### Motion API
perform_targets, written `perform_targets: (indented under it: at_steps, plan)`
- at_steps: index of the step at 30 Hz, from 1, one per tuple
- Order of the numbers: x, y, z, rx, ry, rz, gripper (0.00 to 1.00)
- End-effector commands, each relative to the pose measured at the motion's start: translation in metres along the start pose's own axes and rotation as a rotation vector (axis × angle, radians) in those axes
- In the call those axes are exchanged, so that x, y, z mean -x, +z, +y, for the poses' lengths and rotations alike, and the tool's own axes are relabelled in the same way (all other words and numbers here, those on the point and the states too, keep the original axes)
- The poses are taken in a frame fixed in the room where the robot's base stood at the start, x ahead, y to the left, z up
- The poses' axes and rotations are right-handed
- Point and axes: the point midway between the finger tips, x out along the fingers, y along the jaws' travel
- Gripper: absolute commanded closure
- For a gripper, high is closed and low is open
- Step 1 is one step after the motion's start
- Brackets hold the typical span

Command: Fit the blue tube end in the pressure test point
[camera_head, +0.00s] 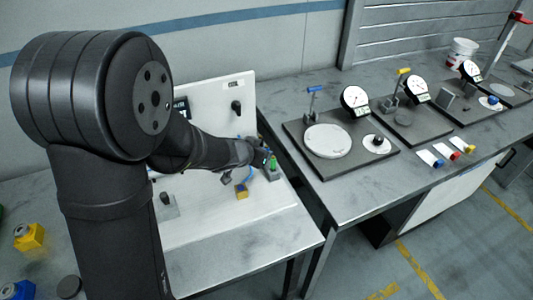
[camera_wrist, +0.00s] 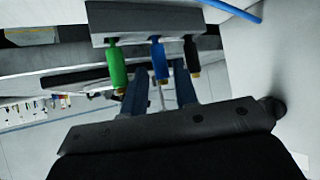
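In the wrist view a grey block (camera_wrist: 150,22) carries a green tube end (camera_wrist: 116,68), a blue tube end (camera_wrist: 160,62) and a black tube end (camera_wrist: 192,55) side by side. My gripper (camera_wrist: 158,78) is open, its two fingers apart and pointing toward the block. The blue tube end shows between the fingers; I cannot tell whether they touch it. In the head view my gripper (camera_head: 262,156) is at the right side of the white panel, close to the green tube end (camera_head: 273,161). I cannot make out the pressure test point for certain.
A yellow-and-dark fitting (camera_head: 241,191) sits on the white base left of the gripper. A black knob (camera_head: 236,106) is on the upright white panel (camera_head: 215,100). A blue hose (camera_wrist: 235,10) crosses the top of the wrist view. The bench at right holds dial gauges (camera_head: 355,98).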

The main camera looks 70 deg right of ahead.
Motion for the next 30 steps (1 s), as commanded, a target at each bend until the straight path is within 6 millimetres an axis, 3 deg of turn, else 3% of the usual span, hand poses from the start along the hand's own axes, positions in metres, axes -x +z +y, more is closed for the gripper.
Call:
perform_targets:
  at_steps: [7, 17, 21, 30]
  plan:
    - [-0.031, 0.002, 0.000, 0.000, 0.001, -0.001, 0.73]
    - [-0.036, 0.002, -0.001, 0.000, 0.001, -0.001, 0.73]
    - [-0.036, 0.002, -0.001, 0.000, 0.000, -0.001, 0.99]
    - [-0.036, 0.001, -0.001, 0.000, 0.000, 0.000, 1.00]
